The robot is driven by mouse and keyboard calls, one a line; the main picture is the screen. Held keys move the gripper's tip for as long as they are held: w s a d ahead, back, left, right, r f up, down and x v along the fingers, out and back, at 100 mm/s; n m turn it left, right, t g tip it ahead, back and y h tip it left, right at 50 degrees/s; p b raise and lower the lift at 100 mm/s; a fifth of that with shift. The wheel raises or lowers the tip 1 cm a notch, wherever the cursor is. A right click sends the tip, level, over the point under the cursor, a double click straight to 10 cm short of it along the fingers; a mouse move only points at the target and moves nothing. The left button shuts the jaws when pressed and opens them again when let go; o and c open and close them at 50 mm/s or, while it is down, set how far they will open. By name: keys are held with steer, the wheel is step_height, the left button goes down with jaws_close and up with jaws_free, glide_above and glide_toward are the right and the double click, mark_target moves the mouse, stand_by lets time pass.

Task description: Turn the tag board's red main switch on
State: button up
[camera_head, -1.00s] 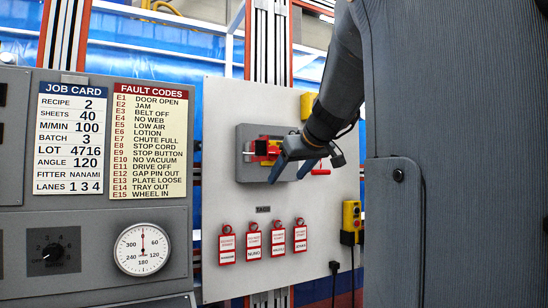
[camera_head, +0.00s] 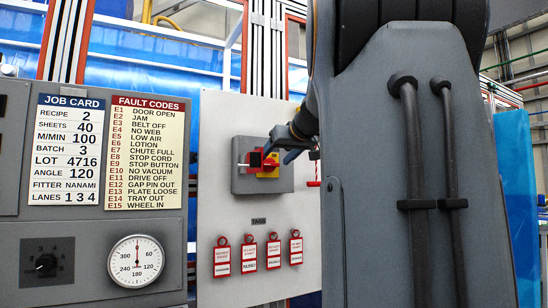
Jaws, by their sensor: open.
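The tag board (camera_head: 215,130) is a pale upright panel in the middle of the head view. One finger crosses in front of the switch's upper right. I cannot tell whether the fingers touch the switch. The angle of its handle is partly hidden.
At left stands a grey panel with a job card (camera_head: 67,150), a fault code list (camera_head: 145,152), a knob (camera_head: 46,262) and a round dial (camera_head: 136,261). My arm hides the board's right side.

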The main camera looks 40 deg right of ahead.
steer(key=shift+w+f, duration=0.1)
steer(key=shift+w, duration=0.15)
steer(key=c, duration=1.1)
steer(key=shift+o, duration=0.2)
